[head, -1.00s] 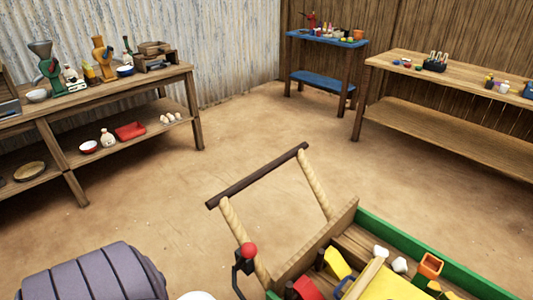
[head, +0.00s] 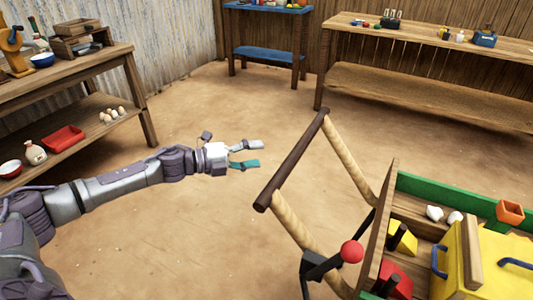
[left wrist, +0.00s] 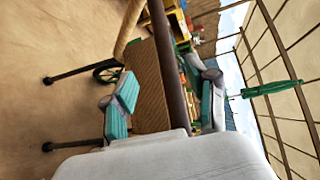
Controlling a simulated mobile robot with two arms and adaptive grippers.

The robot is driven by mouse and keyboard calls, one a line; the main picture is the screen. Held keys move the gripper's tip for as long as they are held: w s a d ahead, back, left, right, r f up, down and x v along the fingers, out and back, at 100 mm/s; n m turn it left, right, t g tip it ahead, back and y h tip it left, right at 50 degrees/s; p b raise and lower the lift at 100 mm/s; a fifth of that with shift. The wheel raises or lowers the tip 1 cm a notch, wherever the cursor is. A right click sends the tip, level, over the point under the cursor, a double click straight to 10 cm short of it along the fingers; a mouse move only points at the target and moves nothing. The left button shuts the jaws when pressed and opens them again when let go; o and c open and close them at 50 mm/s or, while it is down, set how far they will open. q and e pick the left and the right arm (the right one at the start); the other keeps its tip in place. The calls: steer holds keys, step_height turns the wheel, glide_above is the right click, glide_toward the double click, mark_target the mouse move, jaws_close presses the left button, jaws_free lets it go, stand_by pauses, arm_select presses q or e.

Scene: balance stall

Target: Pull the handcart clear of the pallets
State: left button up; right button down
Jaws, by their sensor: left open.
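The handcart (head: 390,230) is at the lower right of the head view, a wooden box with green sides. Its dark brown handle bar (head: 293,158) sits on two pale wooden shafts and slants across the middle. My left gripper (head: 256,154) is open and empty, left of the bar and apart from it in the head view. In the left wrist view the bar (left wrist: 170,70) runs between the open fingers of the left gripper (left wrist: 168,103), with the cart's wheel (left wrist: 108,72) beyond. My right gripper is out of view. I cannot make out the pallets.
The cart carries a yellow box (head: 450,262), a red block and other loose pieces. A wooden shelf table (head: 100,65) stands left, a blue table (head: 268,52) at the back, and a long wooden table (head: 420,90) at the back right. The dirt floor between is clear.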

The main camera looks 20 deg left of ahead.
mark_target(298, 150)
arm_select(q)
steer(key=shift+m, duration=0.3)
steer(key=x, duration=1.1)
steer(key=shift+d+r, duration=0.2)
steer(key=shift+d, duration=0.25)
steer(key=shift+w+d+f, duration=0.1)
steer(key=shift+w+d, duration=0.4)
steer(key=shift+w, duration=0.05)
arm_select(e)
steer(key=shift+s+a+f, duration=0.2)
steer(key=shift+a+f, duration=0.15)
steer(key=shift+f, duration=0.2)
arm_select(q)
steer(key=shift+c, duration=0.4)
jaws_close()
